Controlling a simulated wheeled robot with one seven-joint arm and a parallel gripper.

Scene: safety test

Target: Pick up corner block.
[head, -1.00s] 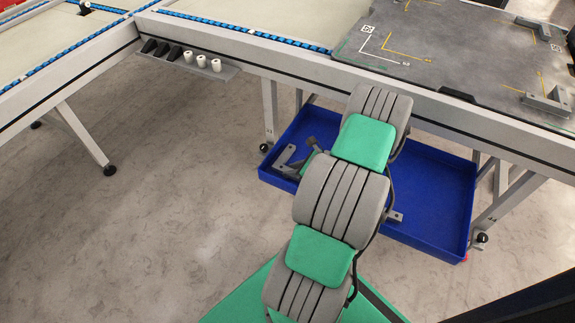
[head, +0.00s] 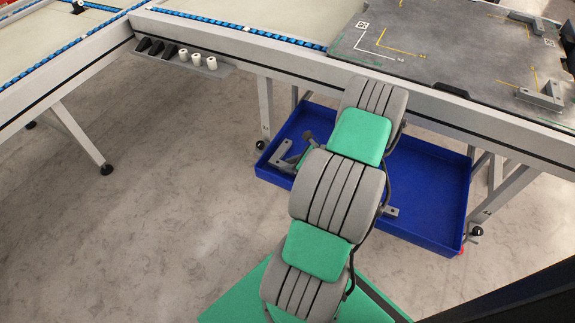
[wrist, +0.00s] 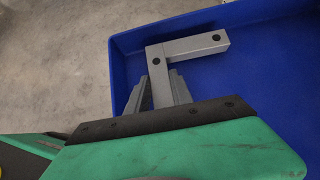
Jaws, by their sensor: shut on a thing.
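The corner block (wrist: 162,62) is a grey L-shaped piece with dark holes, over the blue bin near the bin's edge in the wrist view. In the head view it shows as a grey L-shape (head: 282,160) at the left end of the bin. My gripper (wrist: 162,88) is shut on one leg of the block, with a ridged grey finger on each side. I cannot tell whether the block touches the bin floor. My arm covers the middle of the bin in the head view.
The blue bin (head: 428,190) stands under the work table's front rail (head: 290,65). Another grey bracket (head: 543,97) sits on the dark marked plate (head: 430,60) on top. A small grey part (head: 391,211) shows in the bin beside my arm. Floor at left is clear.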

